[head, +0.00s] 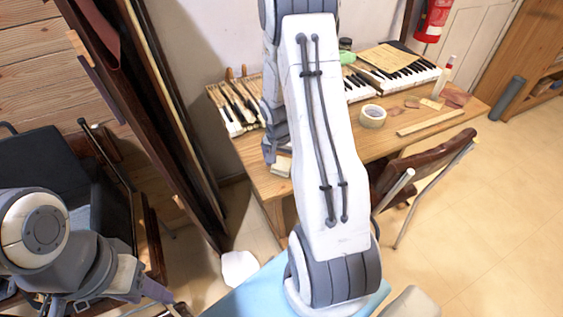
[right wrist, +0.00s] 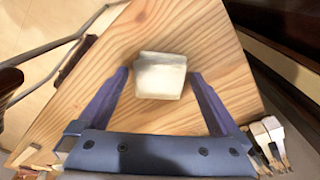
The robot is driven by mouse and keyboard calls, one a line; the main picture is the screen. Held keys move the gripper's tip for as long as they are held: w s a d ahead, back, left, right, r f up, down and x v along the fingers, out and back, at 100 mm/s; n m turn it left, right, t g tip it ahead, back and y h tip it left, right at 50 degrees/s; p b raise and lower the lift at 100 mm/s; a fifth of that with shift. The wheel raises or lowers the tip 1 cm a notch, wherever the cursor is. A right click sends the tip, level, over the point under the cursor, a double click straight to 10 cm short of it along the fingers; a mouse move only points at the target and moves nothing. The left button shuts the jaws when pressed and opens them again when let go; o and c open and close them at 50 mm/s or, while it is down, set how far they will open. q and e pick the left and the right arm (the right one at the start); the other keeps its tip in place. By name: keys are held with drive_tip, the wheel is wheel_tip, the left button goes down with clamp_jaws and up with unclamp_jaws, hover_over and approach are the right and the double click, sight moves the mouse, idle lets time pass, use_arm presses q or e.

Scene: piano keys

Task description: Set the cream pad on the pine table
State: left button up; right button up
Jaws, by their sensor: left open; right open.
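The cream pad (right wrist: 160,76) lies on the pine table (right wrist: 190,30) near its corner in the right wrist view. In the head view the pad (head: 281,168) shows at the near left edge of the table (head: 262,178), partly covered by my right arm. My right gripper (right wrist: 159,76) is open, with one fingertip on each side of the pad and gaps between; whether the tips touch the tabletop I cannot tell. In the head view my right arm mostly hides this gripper. My left gripper (head: 168,300) is open and empty at the lower left, away from the table.
Piano keys (head: 236,108) lie along the back of the table. A tape roll (head: 372,117) and a wooden strip (head: 430,122) lie on the right part. A brown chair (head: 422,168) stands at the front right. Tall dark boards (head: 150,110) lean left of the table.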

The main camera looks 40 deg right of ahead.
sight(279, 168)
drive_tip(key=shift+r, duration=0.6)
wheel_tip(279, 168, up, 11)
drive_tip(key=a+p, duration=0.1)
drive_tip(key=a, duration=0.1)
drive_tip(key=s+a+r+n, duration=0.1)
drive_tip(key=a+r+n, duration=0.25)
drive_tip(key=a, duration=0.65)
drive_tip(key=s+a+r+n+y, duration=0.15)
drive_tip(key=s+a+n, duration=0.4)
drive_tip(key=a, duration=0.55)
drive_tip(key=s+a+r+n, duration=0.1)
drive_tip(key=s+a+n, duration=0.4)
drive_tip(key=s, duration=0.2)
drive_tip(key=s+a+r+n+g+y, duration=0.1)
drive_tip(key=s+a+n, duration=0.3)
drive_tip(key=s, duration=0.3)
drive_tip(key=shift+a+r+n, duration=0.25)
drive_tip(key=shift+a+n, duration=0.15)
drive_tip(key=shift+n, duration=0.2)
